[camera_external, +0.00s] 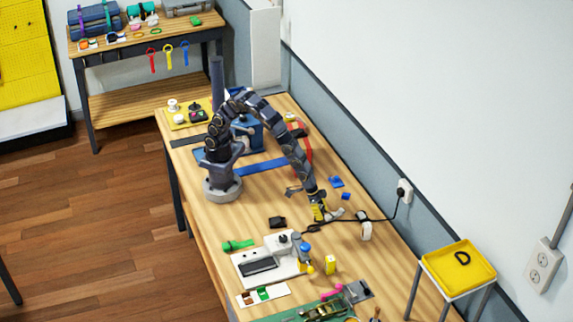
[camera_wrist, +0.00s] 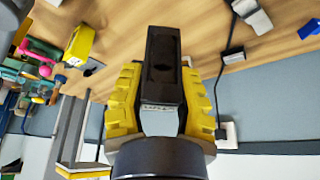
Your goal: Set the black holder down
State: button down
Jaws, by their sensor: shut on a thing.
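My gripper (camera_external: 318,214) is low over the right half of the wooden table, near the wall side. In the wrist view its two yellow fingers (camera_wrist: 161,88) are shut on the black holder (camera_wrist: 163,60), one finger on each side. The holder is a dark block with a recess in its face, and it sticks out past the fingertips. In the outside view it is too small and too covered by my gripper to make out clearly. I cannot tell whether it touches the table.
A black cable with a white plug (camera_external: 365,231) runs beside my gripper to the wall socket (camera_external: 404,190). A small black block (camera_external: 277,222) lies left of it. A white device (camera_external: 262,262) and a yellow box (camera_external: 330,265) stand nearer. A yellow tray (camera_external: 440,262) is at right.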

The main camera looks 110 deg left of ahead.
jog(key=w+f, duration=0.1)
jog(key=f, duration=0.1)
jog(key=w+f, duration=0.2)
jog(key=w+d+f, duration=0.1)
jog(key=w+f, duration=0.1)
jog(key=shift+w, duration=0.1)
jog(key=shift+d+f, duration=0.1)
jog(key=shift+f, duration=1.5)
jog(key=shift+f, duration=0.2)
jog(key=c, duration=0.8)
grip_release()
jog(key=shift+c, duration=0.2)
jog(key=shift+r, duration=0.1)
jog(key=v, duration=1.2)
jog(key=shift+r, duration=0.15)
